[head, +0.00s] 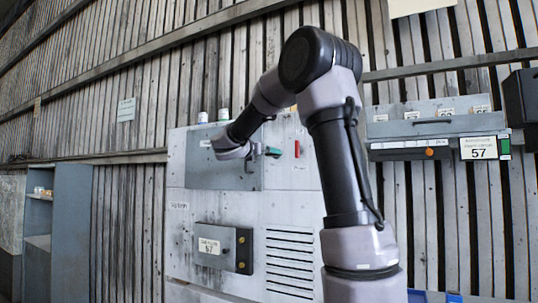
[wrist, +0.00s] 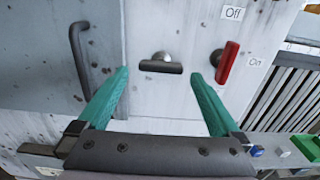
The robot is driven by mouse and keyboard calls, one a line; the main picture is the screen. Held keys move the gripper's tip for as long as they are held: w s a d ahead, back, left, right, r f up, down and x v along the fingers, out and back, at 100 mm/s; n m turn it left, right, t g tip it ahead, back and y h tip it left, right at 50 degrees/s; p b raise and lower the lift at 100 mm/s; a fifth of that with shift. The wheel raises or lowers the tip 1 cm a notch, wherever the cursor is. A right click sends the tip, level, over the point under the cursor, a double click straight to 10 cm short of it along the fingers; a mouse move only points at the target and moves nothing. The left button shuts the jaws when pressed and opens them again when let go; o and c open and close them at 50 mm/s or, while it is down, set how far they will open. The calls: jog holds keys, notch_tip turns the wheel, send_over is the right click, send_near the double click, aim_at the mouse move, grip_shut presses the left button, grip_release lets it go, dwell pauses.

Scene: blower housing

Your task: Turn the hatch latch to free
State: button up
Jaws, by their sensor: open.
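The hatch latch (wrist: 160,67) is a short dark bar on a round metal hub, just right of the hatch edge in the wrist view. Its bar lies level across that picture. My gripper (wrist: 160,76) is open, with one green finger on each side of the latch, and the fingers look apart from it. The grey hatch (wrist: 60,75) has a dark curved handle (wrist: 82,60) and appears closed. In the head view my gripper (head: 262,151) is at the right edge of the hatch (head: 225,178), and the latch cannot be made out there.
A red switch handle (wrist: 228,62) between "Off" and "On" labels is close beside my right finger. Below the hatch, a dark box (head: 223,247) marked 57 and vent slots (head: 290,260) are on the cabinet. A grey shelf unit (head: 440,130) is at the right.

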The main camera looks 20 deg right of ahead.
jog(key=x, duration=0.3)
jog(key=shift+w+d, duration=0.15)
jog(key=shift+d, duration=0.1)
jog(key=c, duration=1.1)
jog(key=shift+c, duration=0.2)
